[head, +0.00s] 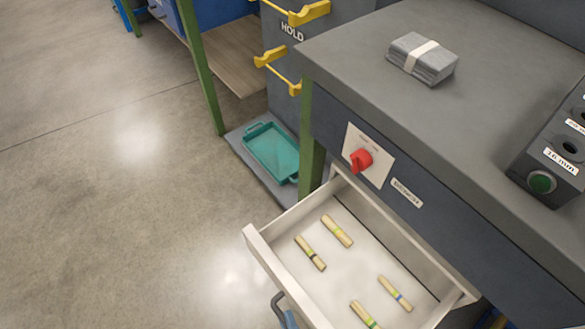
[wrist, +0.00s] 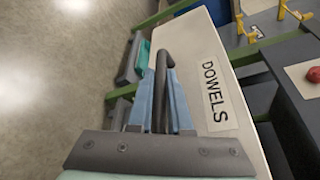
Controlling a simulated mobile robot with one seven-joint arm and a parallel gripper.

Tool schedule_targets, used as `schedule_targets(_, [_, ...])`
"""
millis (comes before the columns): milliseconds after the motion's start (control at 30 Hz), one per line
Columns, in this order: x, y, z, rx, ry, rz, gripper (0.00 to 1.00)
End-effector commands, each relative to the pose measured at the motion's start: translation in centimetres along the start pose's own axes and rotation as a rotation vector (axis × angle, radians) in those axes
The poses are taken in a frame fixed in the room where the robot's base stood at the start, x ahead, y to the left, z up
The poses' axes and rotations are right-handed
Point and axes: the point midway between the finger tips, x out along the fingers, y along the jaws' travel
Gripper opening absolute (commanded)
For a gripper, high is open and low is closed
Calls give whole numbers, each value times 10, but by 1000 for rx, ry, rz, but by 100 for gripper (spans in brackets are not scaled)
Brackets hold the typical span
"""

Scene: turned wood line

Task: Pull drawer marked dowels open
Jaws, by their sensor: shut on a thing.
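The white drawer (head: 262,248) stands pulled out from under the grey bench in the head view, with several short wooden dowels (head: 337,231) with coloured bands lying inside. Its front, marked DOWELS, shows in the wrist view (wrist: 196,42). A dark bar handle (wrist: 167,58) is fixed to that front; its end also shows in the head view (head: 276,301). My gripper (wrist: 164,82) has its blue fingers closed on the handle, one on each side. In the head view only a bit of my gripper (head: 289,319) shows at the bottom edge.
A red rotary switch (head: 361,160) sits on the bench front above the drawer. A grey bundle (head: 422,58) and a button box (head: 553,150) rest on the bench top. A teal tray (head: 271,151) lies on a low shelf behind. Floor to the left is clear.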

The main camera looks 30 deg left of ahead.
Motion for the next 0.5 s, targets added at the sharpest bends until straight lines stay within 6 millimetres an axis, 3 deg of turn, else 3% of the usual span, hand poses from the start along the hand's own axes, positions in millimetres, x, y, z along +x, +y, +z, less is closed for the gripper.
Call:
schedule_targets(167, [-1,0,-1,1,4,0,0])
schedule_targets(200, [-1,0,-1,1,4,0,21])
schedule_targets(267, [-1,0,-1,1,4,0,30])
schedule_targets(500, [0,0,-1,1,2,0,30])
